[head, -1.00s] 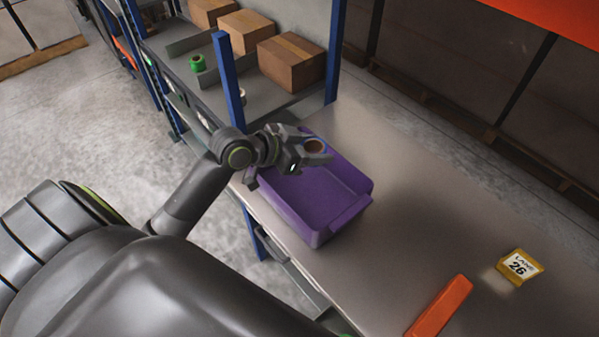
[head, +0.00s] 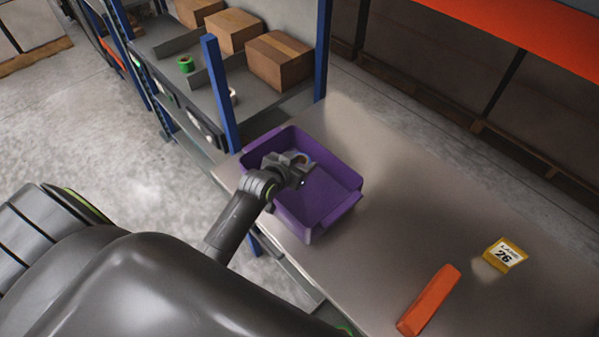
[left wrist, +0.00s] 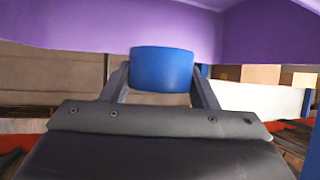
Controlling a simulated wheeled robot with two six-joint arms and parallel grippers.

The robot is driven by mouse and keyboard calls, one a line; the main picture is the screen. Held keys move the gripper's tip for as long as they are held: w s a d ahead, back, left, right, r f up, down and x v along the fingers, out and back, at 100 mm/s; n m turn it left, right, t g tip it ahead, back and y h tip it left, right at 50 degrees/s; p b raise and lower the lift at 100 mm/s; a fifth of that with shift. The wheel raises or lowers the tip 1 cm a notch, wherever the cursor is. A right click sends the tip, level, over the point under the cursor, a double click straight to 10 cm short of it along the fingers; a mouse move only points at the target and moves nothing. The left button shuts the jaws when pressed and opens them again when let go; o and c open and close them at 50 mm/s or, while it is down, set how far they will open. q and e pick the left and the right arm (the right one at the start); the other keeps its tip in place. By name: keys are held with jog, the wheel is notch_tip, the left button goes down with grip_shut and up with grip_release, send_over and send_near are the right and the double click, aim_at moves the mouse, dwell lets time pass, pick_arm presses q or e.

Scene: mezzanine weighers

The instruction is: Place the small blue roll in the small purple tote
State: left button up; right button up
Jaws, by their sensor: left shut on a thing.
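The small purple tote (head: 335,213) stands on the grey table, its open top facing up. My left gripper (head: 302,164) is over the inside of the tote, towards its far left part. It is shut on the small blue roll, whose blue side (left wrist: 162,69) shows between the two fingers in the left wrist view. In the head view the roll is mostly hidden by the gripper. Purple tote walls (left wrist: 262,32) also show in the left wrist view. I cannot tell whether the roll touches the tote floor. My right gripper is not in view.
A yellow "26" lane sign (head: 505,254) and an orange bar (head: 429,300) lie on the table to the right. A rack with brown boxes (head: 279,61) and a green roll (head: 186,64) stands at the back left, its blue post (head: 220,93) near the tote.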

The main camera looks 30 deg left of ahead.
pick_arm(q)
jog(key=shift+f, duration=2.2)
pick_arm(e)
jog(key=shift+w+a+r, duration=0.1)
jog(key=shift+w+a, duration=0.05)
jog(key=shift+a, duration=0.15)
pick_arm(q)
jog(key=shift+f, duration=0.1)
jog(key=shift+f+b, duration=0.3)
jog(key=shift+f, duration=0.25)
jog(key=o, duration=1)
jog(key=shift+c, duration=0.2)
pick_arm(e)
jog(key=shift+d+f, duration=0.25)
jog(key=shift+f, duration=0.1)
pick_arm(q)
jog(key=shift+r, duration=0.15)
